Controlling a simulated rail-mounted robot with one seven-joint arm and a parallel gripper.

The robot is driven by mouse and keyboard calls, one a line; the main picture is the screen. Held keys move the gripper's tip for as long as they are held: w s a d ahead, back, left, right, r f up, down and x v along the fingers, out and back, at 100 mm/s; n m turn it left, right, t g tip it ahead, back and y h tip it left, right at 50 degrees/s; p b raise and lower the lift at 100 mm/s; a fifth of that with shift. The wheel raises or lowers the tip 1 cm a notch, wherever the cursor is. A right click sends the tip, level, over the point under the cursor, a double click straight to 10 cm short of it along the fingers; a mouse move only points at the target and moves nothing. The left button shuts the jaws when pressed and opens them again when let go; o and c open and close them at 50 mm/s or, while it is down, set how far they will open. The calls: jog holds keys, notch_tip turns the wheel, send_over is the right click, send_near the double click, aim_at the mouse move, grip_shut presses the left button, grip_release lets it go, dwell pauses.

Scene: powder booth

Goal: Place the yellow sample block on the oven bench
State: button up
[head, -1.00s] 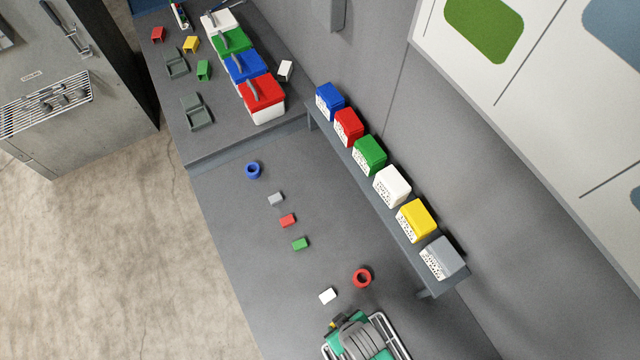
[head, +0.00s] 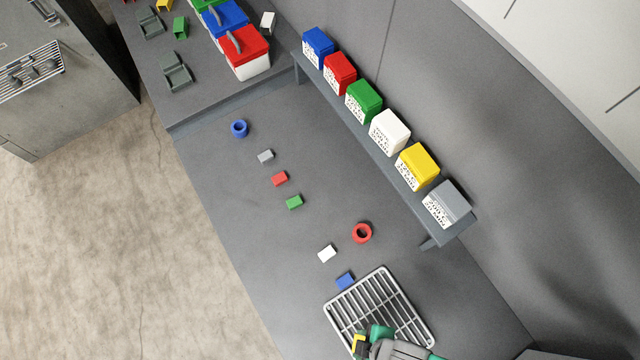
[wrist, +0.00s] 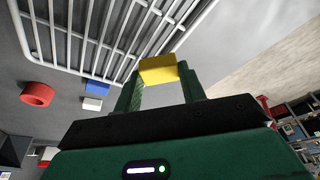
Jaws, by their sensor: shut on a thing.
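The yellow sample block (head: 359,342) is between the fingers of my gripper (head: 366,340) at the bottom of the head view. The wrist view also shows the yellow block (wrist: 158,69) pinched between the two green fingertips of my gripper (wrist: 159,78). In the head view the gripper overlaps the lower part of a wire rack (head: 337,310) on the grey bench (head: 240,200); its height above the rack is unclear. Nothing marks which surface is the oven bench.
Loose blocks lie on the bench: blue (head: 345,281), white (head: 327,253), green (head: 294,202), red (head: 280,179), grey (head: 265,156). A red ring (head: 362,233) and blue ring (head: 239,128) lie there too. A shelf (head: 430,243) holds several coloured boxes. A metal cabinet (head: 70,110) stands left.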

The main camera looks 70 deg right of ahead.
jog(key=p, duration=0.2)
send_near(297, 322)
jog(key=shift+x, duration=1)
jog(key=shift+w, duration=0.2)
jog(key=shift+x, duration=1.9)
jog(key=shift+s+f, duration=0.1)
jog(key=shift+s, duration=0.1)
jog(key=o, duration=1)
